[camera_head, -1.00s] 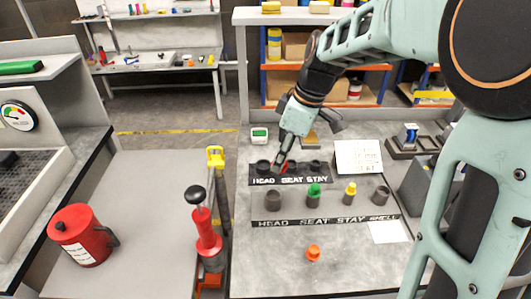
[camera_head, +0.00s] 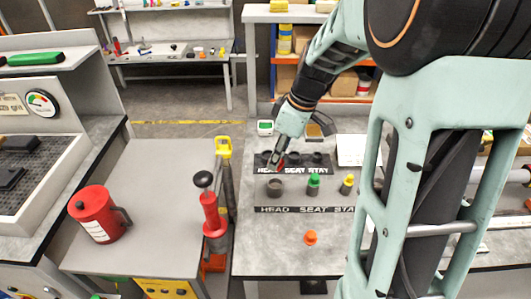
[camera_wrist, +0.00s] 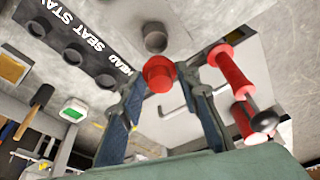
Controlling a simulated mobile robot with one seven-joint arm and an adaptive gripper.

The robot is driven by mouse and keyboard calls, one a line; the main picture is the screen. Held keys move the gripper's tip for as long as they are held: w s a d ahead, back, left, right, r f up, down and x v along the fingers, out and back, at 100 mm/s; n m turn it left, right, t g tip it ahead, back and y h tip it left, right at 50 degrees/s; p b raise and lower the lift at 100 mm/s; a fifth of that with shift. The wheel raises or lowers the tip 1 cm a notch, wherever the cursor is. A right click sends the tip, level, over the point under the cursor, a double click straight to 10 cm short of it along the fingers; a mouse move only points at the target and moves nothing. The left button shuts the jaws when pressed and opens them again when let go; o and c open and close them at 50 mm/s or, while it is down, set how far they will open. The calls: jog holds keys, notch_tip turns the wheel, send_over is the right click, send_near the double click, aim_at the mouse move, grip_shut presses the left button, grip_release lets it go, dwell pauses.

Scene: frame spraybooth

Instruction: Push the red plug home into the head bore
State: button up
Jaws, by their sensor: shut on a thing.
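My gripper (camera_head: 275,167) is shut on the red plug (camera_wrist: 158,76), which sits between its fingertips in the wrist view. In the head view the fingers largely hide the plug, and only a little red shows. The grey head bore (camera_head: 274,187) is a short upright cup at the left of the front row. It also shows in the wrist view (camera_wrist: 155,37), apart from the plug in the picture and just beyond it. The gripper appears over the table between the back strip and this cup. The exact height of the plug above the table cannot be told.
A green plug (camera_head: 313,181) and a yellow plug (camera_head: 347,181) stand right of the head bore. A dark back strip with holes (camera_wrist: 75,54) lies behind. An orange piece (camera_head: 311,238) lies in front. A red-handled tool (camera_head: 211,212) stands at the left table edge.

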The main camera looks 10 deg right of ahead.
aim_at(280, 169)
dwell(0.6)
jog(key=shift+f+b, duration=2.35)
jog(key=shift+f, duration=0.05)
jog(key=shift+f+b, duration=1.4)
jog(key=shift+b, duration=0.25)
jog(key=shift+c, duration=0.2)
jog(key=o, duration=1.2)
jog(key=shift+c, duration=0.2)
